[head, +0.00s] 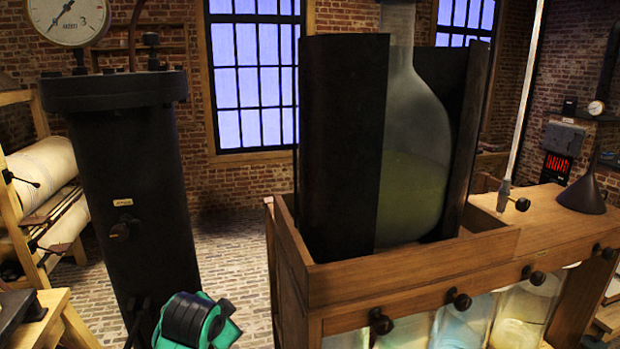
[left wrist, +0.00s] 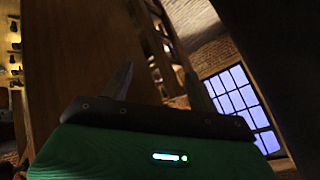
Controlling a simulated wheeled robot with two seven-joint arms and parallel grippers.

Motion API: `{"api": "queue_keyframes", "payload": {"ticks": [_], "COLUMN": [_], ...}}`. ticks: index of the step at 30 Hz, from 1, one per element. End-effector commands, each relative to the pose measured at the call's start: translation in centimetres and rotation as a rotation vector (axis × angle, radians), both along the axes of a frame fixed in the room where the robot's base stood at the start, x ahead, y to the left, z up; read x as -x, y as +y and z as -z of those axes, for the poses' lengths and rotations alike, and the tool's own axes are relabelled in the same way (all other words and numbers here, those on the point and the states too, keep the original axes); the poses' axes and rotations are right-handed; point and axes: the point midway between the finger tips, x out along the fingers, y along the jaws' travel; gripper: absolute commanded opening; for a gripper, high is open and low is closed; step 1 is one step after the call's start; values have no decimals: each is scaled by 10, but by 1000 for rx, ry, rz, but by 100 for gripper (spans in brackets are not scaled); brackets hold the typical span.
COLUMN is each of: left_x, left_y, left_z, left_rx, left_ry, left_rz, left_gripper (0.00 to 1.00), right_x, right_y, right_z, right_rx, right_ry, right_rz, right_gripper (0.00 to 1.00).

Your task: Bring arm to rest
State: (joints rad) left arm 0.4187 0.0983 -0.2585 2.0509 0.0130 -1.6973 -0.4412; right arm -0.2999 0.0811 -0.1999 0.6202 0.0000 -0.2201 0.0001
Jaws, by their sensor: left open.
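In the left wrist view my left gripper (left wrist: 159,70) is open, with its two fingers apart and nothing seen between them. A dark wooden surface fills the upper left of that view, and a lit window (left wrist: 238,98) shows at the right. In the head view a green and black part of my left arm shows at the bottom, between the dark cylinder (head: 135,200) and the wooden bench (head: 420,272). The left fingers cannot be made out there. My right gripper is not in view.
A large glass flask (head: 412,165) stands between dark panels (head: 345,140) on the bench. Glass jars (head: 462,325) sit below its knobbed front. A gauge (head: 68,15) tops the dark cylinder. A rack with rolls (head: 45,172) is at left. Brick floor (head: 232,220) shows between cylinder and bench.

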Motion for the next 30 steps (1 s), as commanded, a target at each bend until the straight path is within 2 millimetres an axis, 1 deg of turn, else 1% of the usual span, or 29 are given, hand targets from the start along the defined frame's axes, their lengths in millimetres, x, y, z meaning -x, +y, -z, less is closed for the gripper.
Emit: {"api": "queue_keyframes", "payload": {"ticks": [1,3,5,6,8,9,11,15,17,18,21,24,30], "left_x": [16,36,55,68,87,101,122,172,194,209,244,271,314], "left_y": [2,5,8,10,13,15,18,25,28,30,35,38,44], "left_z": [21,45,64,77,94,105,120,150,160,167,179,187,194], "left_rx": [21,50,74,90,113,127,148,192,208,219,241,257,278], "left_ry": [29,61,90,110,137,156,183,248,275,293,334,365,412], "left_rz": [-18,-45,-70,-87,-115,-132,-160,-228,-258,-278,-328,-368,-431], "left_gripper": [60,60,60,60,60,60,60,60,60,60,60,60,60], "right_x": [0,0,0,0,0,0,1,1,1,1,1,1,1], "right_y": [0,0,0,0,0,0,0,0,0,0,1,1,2], "right_z": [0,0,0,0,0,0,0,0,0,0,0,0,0], "right_rx": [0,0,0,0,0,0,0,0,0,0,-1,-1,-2], "right_ry": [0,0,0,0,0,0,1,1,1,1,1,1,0], "right_rz": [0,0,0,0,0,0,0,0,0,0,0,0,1], "right_gripper": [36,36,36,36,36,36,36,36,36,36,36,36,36]}}
